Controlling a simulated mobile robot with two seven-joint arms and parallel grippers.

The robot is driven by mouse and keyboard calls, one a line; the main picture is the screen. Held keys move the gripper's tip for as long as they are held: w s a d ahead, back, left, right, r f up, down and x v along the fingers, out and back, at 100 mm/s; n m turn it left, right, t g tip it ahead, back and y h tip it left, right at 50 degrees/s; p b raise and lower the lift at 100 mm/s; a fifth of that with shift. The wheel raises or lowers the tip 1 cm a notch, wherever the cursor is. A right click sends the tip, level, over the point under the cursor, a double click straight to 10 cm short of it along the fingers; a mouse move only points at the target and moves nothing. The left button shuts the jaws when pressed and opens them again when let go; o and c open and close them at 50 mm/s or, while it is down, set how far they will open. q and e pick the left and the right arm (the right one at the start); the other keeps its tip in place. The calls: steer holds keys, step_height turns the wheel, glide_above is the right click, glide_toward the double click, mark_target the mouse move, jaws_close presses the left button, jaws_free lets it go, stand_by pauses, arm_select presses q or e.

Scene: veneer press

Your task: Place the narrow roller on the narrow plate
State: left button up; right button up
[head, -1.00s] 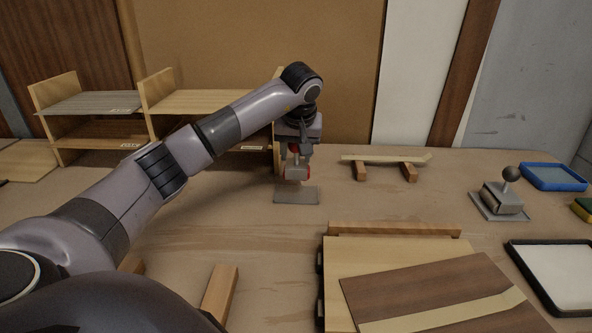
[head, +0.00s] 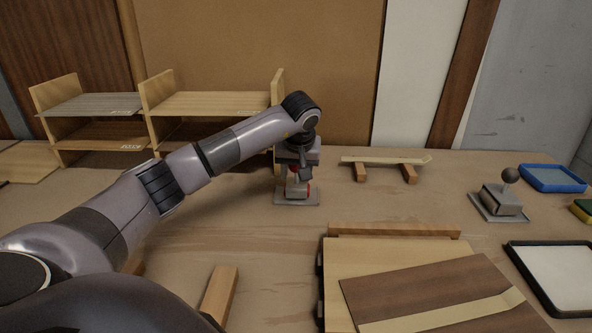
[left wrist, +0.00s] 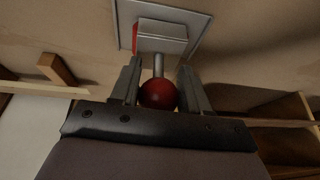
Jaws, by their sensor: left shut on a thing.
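My left gripper (head: 298,174) is shut on the narrow roller (head: 298,191), a grey block with red parts. In the left wrist view the roller (left wrist: 163,38) has a grey stem and a red ball knob (left wrist: 158,94) between the two fingers. The roller is upright over the narrow plate (head: 279,200), a thin grey sheet on the bench. The plate also shows around the block in the left wrist view (left wrist: 202,27). The roller is at or very close to the plate; I cannot tell whether they touch. My right gripper is not in view.
A similar tool with a dark ball knob (head: 510,175) stands on a grey plate to the right, near a blue tray (head: 583,186). A pale strip (head: 385,160) rests on two wooden blocks. Wooden shelves (head: 158,92) stand behind left. Veneered boards (head: 425,295) lie in front.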

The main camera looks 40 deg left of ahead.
arm_select(q)
steer(key=shift+s+d+f, duration=0.1)
steer(key=shift+f, duration=0.45)
steer(key=o, duration=1.3)
steer(key=shift+f, duration=0.15)
steer(key=shift+c, duration=0.2)
steer(key=v, duration=1.3)
steer(key=shift+w+a+r, duration=0.3)
steer(key=shift+r, duration=0.1)
